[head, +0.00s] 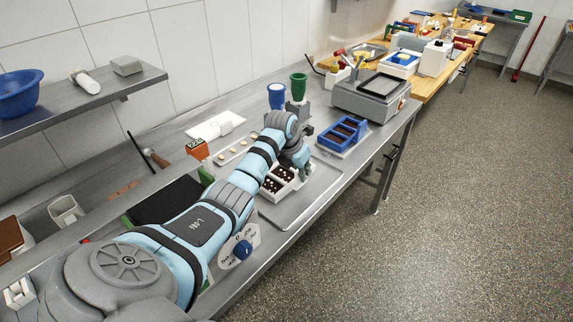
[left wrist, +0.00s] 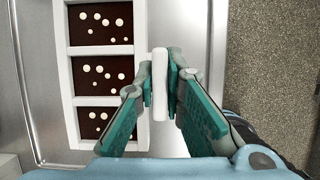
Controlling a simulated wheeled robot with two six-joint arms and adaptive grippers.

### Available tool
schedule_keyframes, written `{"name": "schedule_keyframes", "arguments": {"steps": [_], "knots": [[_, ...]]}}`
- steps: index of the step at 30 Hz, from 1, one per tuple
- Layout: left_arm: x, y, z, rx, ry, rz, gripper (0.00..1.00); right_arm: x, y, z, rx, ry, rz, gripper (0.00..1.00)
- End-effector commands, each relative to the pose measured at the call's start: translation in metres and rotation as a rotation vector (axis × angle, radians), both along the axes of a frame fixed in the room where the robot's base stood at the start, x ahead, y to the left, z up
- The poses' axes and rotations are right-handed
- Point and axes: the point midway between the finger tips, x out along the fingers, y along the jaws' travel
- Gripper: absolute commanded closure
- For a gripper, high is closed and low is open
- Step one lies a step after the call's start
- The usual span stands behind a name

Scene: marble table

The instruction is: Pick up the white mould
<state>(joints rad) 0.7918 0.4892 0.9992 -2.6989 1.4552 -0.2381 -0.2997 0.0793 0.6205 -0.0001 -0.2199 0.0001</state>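The white mould (head: 274,196) lies on a steel tray, its compartments filled with dark brown and dotted with white. In the left wrist view, three compartments of the mould (left wrist: 66,75) show in a column to the left of my fingers. My left gripper (left wrist: 160,88) is over the mould's right side. Its green-padded fingers are closed on both sides of an upright white bar, which looks like a raised part of the mould; the join is hidden. In the head view my left gripper (head: 304,172) partly covers the mould. My right gripper is not in view.
The steel tray (head: 315,203) lies by the table's front edge. A blue mould (head: 343,133) and a grey scale (head: 371,96) stand beyond. Blue (head: 276,96) and green (head: 299,86) cups stand behind. A dial (head: 243,249) is near my forearm.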

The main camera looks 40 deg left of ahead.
Motion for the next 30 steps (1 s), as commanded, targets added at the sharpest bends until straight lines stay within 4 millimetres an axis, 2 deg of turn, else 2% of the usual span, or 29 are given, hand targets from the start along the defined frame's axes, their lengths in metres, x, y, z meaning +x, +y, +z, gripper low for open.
{"name": "schedule_keyframes", "arguments": {"steps": [16,20,23,26,30], "knots": [[0.0,0.0,0.001,0.0,-0.001,0.0,1.0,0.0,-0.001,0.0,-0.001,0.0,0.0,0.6],[0.001,0.001,0.008,0.001,-0.003,0.0,1.0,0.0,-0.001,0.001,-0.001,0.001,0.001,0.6],[0.001,0.001,0.023,0.002,-0.005,0.0,1.0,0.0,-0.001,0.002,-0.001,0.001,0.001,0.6],[0.001,0.001,0.049,0.002,-0.007,0.001,1.0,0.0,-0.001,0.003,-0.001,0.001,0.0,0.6],[0.002,0.001,0.103,0.002,-0.009,-0.001,1.0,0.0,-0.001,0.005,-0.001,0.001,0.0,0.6]]}}
